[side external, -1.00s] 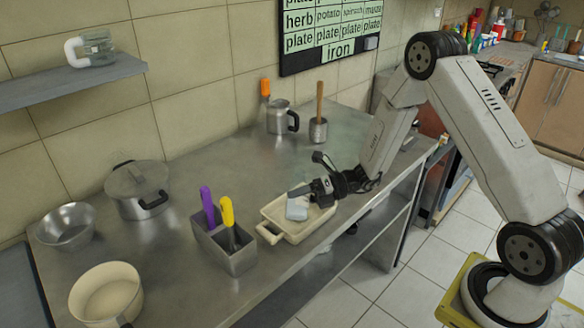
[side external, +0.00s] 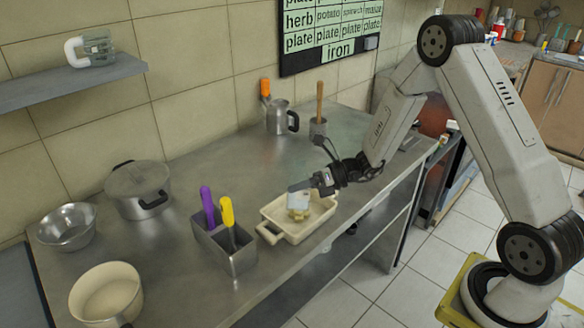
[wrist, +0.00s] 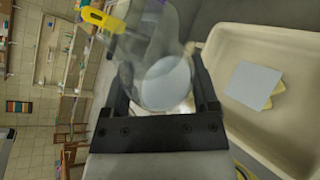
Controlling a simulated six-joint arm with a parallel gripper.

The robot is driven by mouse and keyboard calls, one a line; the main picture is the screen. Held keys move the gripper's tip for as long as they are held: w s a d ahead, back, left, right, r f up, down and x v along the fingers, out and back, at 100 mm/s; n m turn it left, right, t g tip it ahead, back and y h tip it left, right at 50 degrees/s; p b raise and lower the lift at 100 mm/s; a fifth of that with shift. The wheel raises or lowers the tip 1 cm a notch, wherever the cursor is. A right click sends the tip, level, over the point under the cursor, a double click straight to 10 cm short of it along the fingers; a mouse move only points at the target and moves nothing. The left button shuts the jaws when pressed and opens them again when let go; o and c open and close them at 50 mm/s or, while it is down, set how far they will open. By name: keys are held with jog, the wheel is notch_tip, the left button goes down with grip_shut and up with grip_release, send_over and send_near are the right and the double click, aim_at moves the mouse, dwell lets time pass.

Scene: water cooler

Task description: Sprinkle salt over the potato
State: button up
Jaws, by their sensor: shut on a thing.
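My gripper (side external: 318,184) is shut on a clear salt shaker (wrist: 165,80), which sits between both fingers in the wrist view. In the side view the shaker (side external: 298,198) shows as a small pale body with a grey end, held above the cream baking dish (side external: 272,233). A small yellowish piece, seemingly the potato (side external: 298,214), lies in the dish just below it. In the wrist view a flat pale grey square (wrist: 254,84) with yellow edges lies in the dish, to the right of my gripper. I cannot tell whether any salt grains have fallen.
A metal holder (side external: 238,262) with purple- and yellow-handled utensils stands left of the dish. A lidded pot (side external: 137,190), a metal bowl (side external: 66,226) and a cream pan (side external: 105,292) are further left. A metal jug (side external: 279,118) stands at the back. The counter behind the dish is clear.

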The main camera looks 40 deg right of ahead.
aim_at(300, 175)
jog(key=shift+r, duration=0.15)
jog(key=shift+w+d+r+n+t+h, duration=0.2)
jog(key=shift+d+r+n+h, duration=0.1)
jog(key=shift+r+n, duration=0.15)
jog(key=shift+w+d+r+n+t+h, duration=0.1)
jog(key=shift+w+d+r+n+h, duration=0.05)
jog(key=shift+r+n+h, duration=0.25)
jog(key=shift+w+d+n, duration=0.1)
jog(key=shift+n, duration=0.15)
jog(key=shift+w+d+n+h, duration=0.3)
jog(key=shift+d+n+h, duration=0.1)
jog(key=shift+n, duration=0.2)
jog(key=shift+w+d+f, duration=0.1)
jog(key=shift+w+d+f+n+t+h, duration=0.15)
jog(key=shift+w+d+n+t+h, duration=0.25)
jog(key=shift+n+t, duration=0.3)
jog(key=shift+d+n, duration=0.1)
jog(key=shift+n, duration=0.2)
jog(key=shift+w+d+f+h, duration=0.15)
jog(key=shift+h, duration=0.25)
